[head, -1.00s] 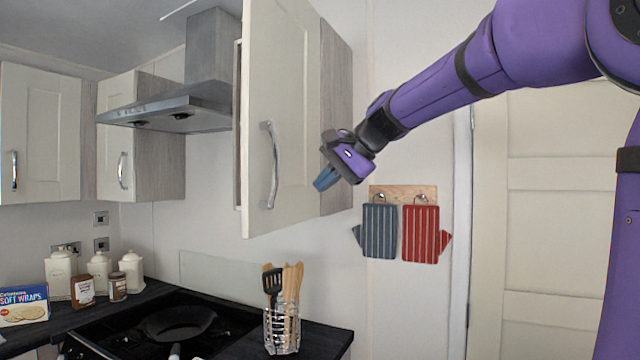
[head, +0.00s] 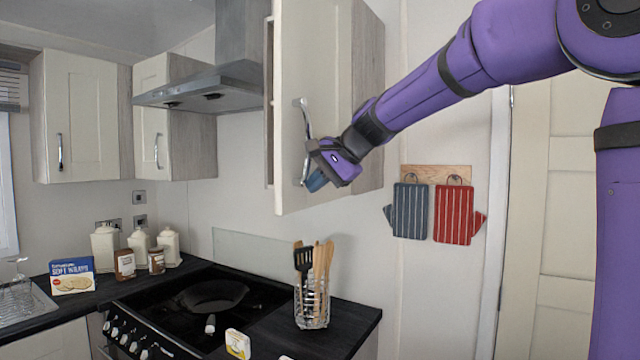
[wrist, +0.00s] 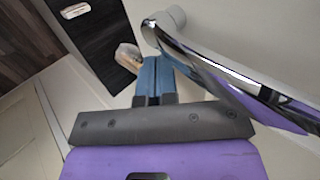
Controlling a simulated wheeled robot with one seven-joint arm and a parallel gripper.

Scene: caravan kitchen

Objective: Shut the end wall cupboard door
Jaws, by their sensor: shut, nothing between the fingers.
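The end wall cupboard door (head: 338,95) is cream and stands open, turned out from its grey wood-grain cupboard (head: 371,60) to the right of the cooker hood. Its curved chrome handle (head: 305,128) is upright on the door's face. My gripper (head: 316,183) is shut and empty, with its blue fingertips by the lower end of the handle. In the wrist view the shut blue fingers (wrist: 154,78) lie just left of the chrome handle (wrist: 215,68), very close to it. I cannot tell whether they touch the handle or the door.
Below are a black hob (head: 210,298), a utensil holder (head: 312,305) on the dark worktop and a yellow-and-white pack (head: 238,344). The cooker hood (head: 205,88) is left of the door. Blue (head: 410,211) and red (head: 453,214) oven mitts hang on the wall to the right.

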